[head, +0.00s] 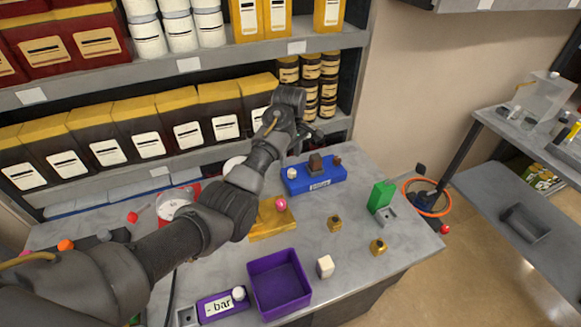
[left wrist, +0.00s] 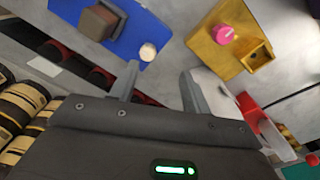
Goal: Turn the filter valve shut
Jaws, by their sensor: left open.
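My left gripper (head: 308,131) is in the air behind the blue block, its jaws open and empty. Its two fingers (left wrist: 160,82) stand apart in the left wrist view. The blue block (head: 325,181) carries a brown box (head: 316,163), a white knob (head: 292,173) and a small brown part; it also shows in the left wrist view (left wrist: 72,14). A yellow block (head: 270,225) with a pink knob (head: 281,204) stands nearer me, and also shows in the left wrist view (left wrist: 215,56). I cannot tell which knob is the filter valve; the blue block's label is unreadable. My right gripper is not in view.
Shelves with boxes and jars (head: 310,75) rise close behind the gripper.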

